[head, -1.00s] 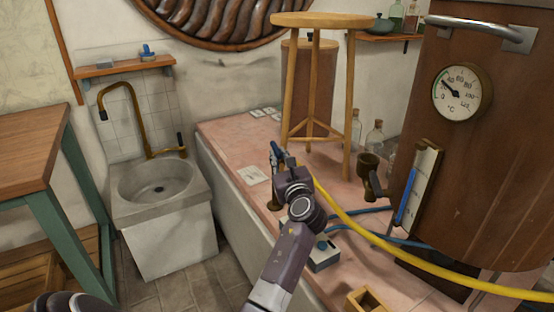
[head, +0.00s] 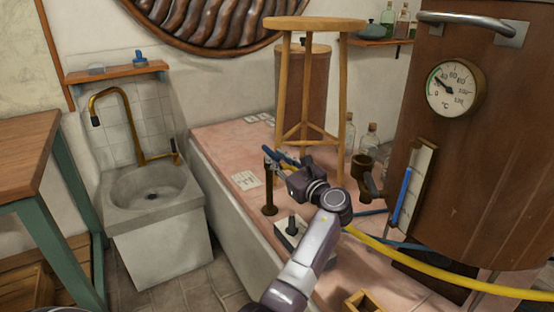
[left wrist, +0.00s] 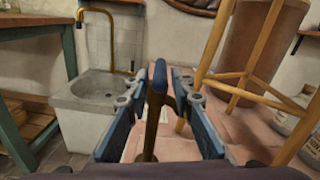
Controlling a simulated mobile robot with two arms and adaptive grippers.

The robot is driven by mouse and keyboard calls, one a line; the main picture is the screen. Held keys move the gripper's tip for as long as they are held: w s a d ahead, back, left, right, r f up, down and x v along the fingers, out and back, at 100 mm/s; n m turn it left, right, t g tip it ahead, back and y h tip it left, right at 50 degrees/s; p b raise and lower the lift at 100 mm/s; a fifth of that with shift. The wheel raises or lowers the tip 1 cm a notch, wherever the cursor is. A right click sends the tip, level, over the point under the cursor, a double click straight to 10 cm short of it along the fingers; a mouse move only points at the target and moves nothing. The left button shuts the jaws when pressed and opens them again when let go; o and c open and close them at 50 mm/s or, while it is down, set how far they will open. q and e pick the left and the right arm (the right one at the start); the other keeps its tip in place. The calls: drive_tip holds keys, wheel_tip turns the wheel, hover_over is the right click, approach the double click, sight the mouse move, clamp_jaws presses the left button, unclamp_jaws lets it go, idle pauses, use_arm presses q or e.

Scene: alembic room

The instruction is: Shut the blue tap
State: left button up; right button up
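The blue tap is a brass post (head: 269,195) standing on the pink worktop, with a dark blue lever on top. In the left wrist view the blue lever (left wrist: 157,80) stands upright on its brass stem, between my fingers. My left gripper (head: 279,160) reaches the tap top from the right in the head view. In the left wrist view the left gripper (left wrist: 160,92) is open, with one blue-padded finger on each side of the lever. A gap shows on both sides; I cannot tell if either finger touches. My right gripper is not in view.
A grey box with a knob (head: 291,229) stands in front of the tap. A wooden stool (head: 309,24) stands behind it on the worktop. A yellow hose (head: 420,272) and the wooden vat (head: 480,170) are at right. A stone sink (head: 154,205) is at left.

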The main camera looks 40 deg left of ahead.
use_arm(q)
drive_tip(key=shift+o, duration=0.6)
drive_tip(key=shift+r, duration=0.1)
drive_tip(key=v, duration=0.7)
drive_tip(key=shift+d, duration=0.25)
